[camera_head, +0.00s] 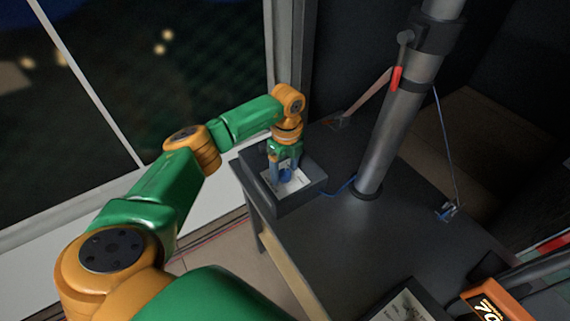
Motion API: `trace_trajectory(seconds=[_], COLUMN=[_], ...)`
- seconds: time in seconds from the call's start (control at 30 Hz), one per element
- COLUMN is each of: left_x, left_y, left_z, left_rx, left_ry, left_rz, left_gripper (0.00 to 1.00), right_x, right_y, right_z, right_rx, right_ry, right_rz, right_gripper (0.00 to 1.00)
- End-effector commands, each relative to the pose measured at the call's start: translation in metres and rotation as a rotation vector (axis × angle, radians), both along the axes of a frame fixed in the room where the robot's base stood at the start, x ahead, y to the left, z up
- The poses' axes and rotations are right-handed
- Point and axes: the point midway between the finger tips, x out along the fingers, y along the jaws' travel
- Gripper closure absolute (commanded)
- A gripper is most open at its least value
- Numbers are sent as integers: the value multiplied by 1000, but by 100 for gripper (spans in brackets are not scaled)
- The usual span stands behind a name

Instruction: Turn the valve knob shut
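The blue valve knob (285,175) sits on the pale top plate of a dark box (290,203). The box stands at the back left corner of a dark table. My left gripper (284,170) points down over the box, its two fingers on either side of the knob. The knob is partly hidden by the gripper. At this size I cannot tell whether the fingers touch it. My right gripper is not in view.
A thick grey pole (382,150) rises from the dark table (345,235) just right of the box. An orange device (497,300) and a dark-framed panel (405,307) are at the front right. The table's middle is clear. A window is behind on the left.

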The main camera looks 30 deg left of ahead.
Motion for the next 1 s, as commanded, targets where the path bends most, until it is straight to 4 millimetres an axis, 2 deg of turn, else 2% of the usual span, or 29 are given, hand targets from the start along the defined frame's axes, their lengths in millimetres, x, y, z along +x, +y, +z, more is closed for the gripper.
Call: trace_trajectory(seconds=[0.2,0.4,0.53,0.63,1.0], left_x=[1,3,3,3,3], left_y=[0,0,0,0,0], left_z=[6,47,65,71,70], left_rx=[-1,-1,0,-1,-1], left_ry=[-2,-5,-2,-1,0], left_rz=[-1,-1,0,0,0], left_gripper=[26,26,26,26,26], right_x=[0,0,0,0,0], right_y=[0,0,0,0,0], right_z=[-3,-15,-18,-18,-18], right_rx=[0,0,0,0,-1], right_ry=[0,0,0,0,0], right_rz=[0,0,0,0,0], right_gripper=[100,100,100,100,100])
